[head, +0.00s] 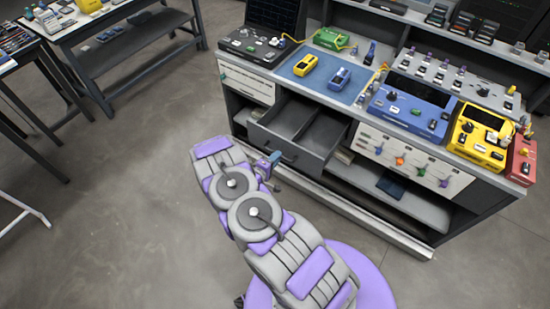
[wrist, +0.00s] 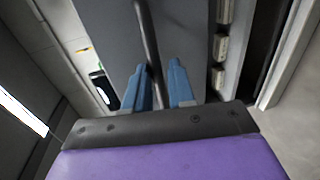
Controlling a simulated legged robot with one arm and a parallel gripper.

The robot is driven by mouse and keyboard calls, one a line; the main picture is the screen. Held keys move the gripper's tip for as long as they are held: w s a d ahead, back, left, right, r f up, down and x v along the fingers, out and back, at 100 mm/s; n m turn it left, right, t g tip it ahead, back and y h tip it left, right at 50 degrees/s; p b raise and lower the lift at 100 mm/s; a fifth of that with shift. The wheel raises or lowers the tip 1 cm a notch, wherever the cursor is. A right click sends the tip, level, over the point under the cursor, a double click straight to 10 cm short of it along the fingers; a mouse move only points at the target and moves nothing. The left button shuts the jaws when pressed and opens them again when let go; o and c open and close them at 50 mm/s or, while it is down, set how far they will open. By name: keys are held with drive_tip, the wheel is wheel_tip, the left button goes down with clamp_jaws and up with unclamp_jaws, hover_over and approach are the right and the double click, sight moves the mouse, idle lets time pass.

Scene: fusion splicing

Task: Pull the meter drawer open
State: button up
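The meter drawer (head: 318,153) is dark grey and stands pulled out from the bench front, below the blue mat. Its inside shows compartments with a divider, and they look empty. A dark bar handle (head: 279,152) runs along its front. My gripper (head: 268,163) is at the left part of that front. In the wrist view, the two blue fingers of my gripper (wrist: 162,72) lie close together with the handle bar (wrist: 147,30) between them. The drawer front (wrist: 185,35) fills the middle of that view. The exact finger contact is hard to see.
On the bench, a blue mat (head: 312,88) holds a yellow and a blue meter. A blue device (head: 410,115) and a yellow device (head: 478,140) stand to the right. A white panel with knobs (head: 412,162) is right of the drawer. Open floor (head: 120,190) lies left.

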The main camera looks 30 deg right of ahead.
drive_tip(key=o, duration=0.3)
drive_tip(key=shift+r, duration=0.1)
drive_tip(key=p+v, duration=0.2)
drive_tip(key=v, duration=1.5)
drive_tip(key=shift+a, duration=0.2)
